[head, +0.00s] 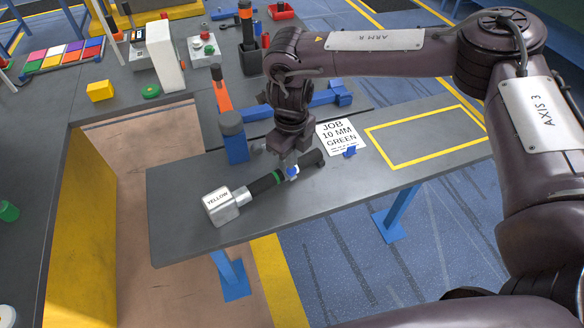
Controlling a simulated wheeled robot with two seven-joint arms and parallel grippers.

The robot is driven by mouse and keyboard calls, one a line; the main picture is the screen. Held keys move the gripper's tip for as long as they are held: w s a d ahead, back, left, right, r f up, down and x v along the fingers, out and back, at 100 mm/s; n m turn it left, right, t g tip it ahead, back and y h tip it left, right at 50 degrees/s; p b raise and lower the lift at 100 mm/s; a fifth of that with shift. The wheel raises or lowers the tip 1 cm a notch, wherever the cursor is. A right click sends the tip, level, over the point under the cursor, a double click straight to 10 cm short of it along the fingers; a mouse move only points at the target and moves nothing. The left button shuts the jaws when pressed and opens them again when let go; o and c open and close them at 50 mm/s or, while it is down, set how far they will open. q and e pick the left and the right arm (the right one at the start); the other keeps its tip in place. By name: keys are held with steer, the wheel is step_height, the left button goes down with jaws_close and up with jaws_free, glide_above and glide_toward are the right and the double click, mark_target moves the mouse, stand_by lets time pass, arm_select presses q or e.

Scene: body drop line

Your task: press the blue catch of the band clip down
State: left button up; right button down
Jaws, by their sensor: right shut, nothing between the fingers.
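A tool with a silver block head marked YELLOW (220,205) and a black handle (264,183) lies slantwise on the grey bench. A green band shows on its handle. A small blue and white part, which looks like the band clip's blue catch (292,173), sits on the handle right of that band. My right gripper (288,165) points down just above this part, shut and empty. I cannot tell whether the fingertips touch the catch, as they partly hide it. My left gripper is not in view.
A card reading JOB 10 MM GREEN (341,138) and a small blue piece (350,151) lie to the right. The yellow-outlined area (425,141) is empty.

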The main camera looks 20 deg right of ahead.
steer(key=shift+f+b, duration=0.75)
steer(key=shift+f, duration=0.6)
steer(key=shift+r, duration=0.15)
step_height(320, 180, up, 9)
steer(key=p, duration=0.7)
